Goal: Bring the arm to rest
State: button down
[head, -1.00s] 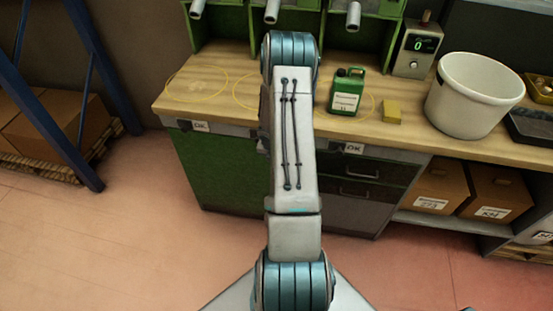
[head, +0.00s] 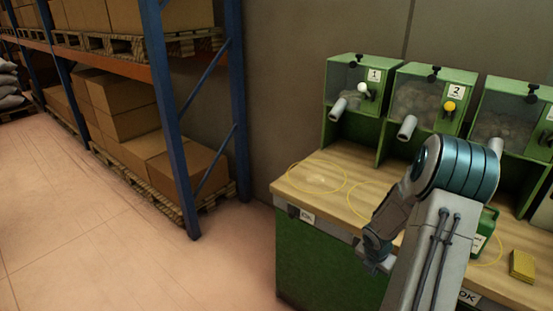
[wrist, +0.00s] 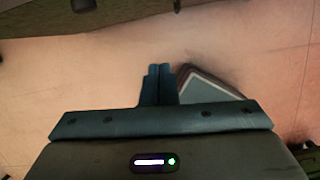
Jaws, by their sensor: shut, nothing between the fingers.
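My gripper (wrist: 159,70) shows in the wrist view with its two dark blue fingers pressed together and nothing between them. It hangs over the pinkish floor (wrist: 80,80). In the head view my arm is bent at a teal joint at the right, in front of the workbench. Its far part folds down to the left of that joint, by the bench's front edge. The fingertips cannot be made out there.
The wooden workbench (head: 311,195) has yellow rings on it. Green dispensers (head: 345,67) with spouts stand along its back.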

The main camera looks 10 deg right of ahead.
jog(key=s+a+r+m+h, duration=0.1)
jog(key=s+a+r+m, duration=0.1)
jog(key=a+r+m, duration=0.55)
jog(key=s+a+r+m, duration=0.1)
jog(key=a+r+m, duration=0.3)
jog(key=r, duration=0.7)
jog(key=s+a+r+m+t+y, duration=0.1)
jog(key=s+a+r+m, duration=0.3)
jog(key=s+a+m, duration=0.2)
jog(key=s+a+r+m+t+y, duration=0.1)
jog(key=s+a+r+m+y, duration=0.1)
jog(key=s+a+r+m, duration=0.2)
jog(key=s+a+m, duration=0.3)
jog(key=a, duration=0.3)
jog(key=shift+r, duration=0.4)
jog(key=shift+d, duration=0.1)
